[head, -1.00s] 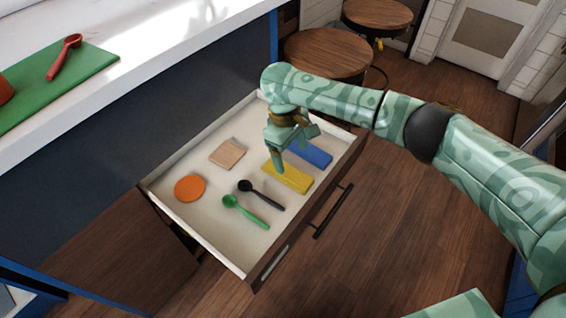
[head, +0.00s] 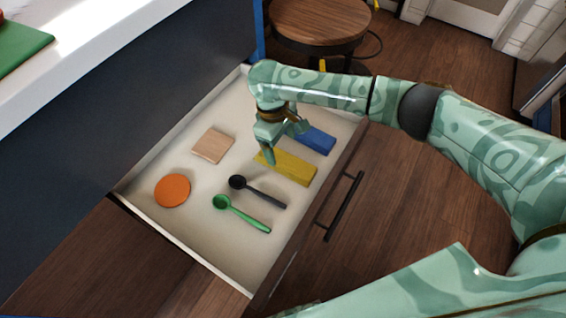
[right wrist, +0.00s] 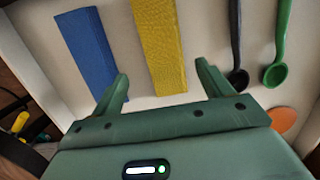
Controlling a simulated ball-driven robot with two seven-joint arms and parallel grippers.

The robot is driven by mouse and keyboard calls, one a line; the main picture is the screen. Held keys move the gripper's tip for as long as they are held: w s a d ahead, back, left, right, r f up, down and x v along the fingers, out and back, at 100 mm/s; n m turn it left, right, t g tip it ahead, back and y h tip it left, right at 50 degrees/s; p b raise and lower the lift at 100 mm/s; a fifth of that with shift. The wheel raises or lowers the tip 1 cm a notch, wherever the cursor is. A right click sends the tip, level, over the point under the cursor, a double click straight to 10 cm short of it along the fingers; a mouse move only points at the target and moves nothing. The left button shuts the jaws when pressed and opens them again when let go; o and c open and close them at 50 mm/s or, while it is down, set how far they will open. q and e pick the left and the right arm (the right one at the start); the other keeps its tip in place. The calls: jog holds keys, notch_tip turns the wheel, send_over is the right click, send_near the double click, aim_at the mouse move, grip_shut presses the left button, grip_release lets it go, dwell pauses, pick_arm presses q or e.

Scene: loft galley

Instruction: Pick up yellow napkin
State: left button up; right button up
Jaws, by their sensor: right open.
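The yellow napkin (head: 289,167) is a flat folded strip lying in the open drawer, between a blue folded strip (head: 315,140) and a black spoon (head: 262,193). My right gripper (head: 282,148) is open and empty above the drawer, over the napkin's far-left end. In the right wrist view the yellow napkin (right wrist: 159,45) runs upward between and beyond the two fingertips (right wrist: 163,82), with nothing held. The wrist view does not settle whether a finger touches it. My left gripper is not in view.
The drawer (head: 225,258) also holds a green spoon (head: 240,214), an orange disc (head: 173,190) and a light wooden square (head: 213,145). The blue strip (right wrist: 88,48) and spoons lie close on either side of the napkin. A stool (head: 320,22) stands beyond the drawer.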

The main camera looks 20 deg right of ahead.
aim_at(284, 161)
jog(key=shift+s+f, duration=0.15)
jog(key=shift+f, duration=0.3)
jog(key=f+b, duration=0.2)
jog(key=s+f+b, duration=0.1)
jog(key=f, duration=0.1)
jog(key=shift+s+d+f+b, duration=0.1)
jog(key=shift+b, duration=0.25)
jog(key=shift+f, duration=0.2)
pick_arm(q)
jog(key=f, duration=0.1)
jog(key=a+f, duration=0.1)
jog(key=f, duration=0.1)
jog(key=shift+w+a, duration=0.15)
pick_arm(e)
jog(key=shift+r, duration=0.25)
jog(key=shift+c, duration=0.4)
jog(key=c, duration=1)
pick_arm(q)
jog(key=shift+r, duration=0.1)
pick_arm(e)
jog(key=shift+r, duration=0.1)
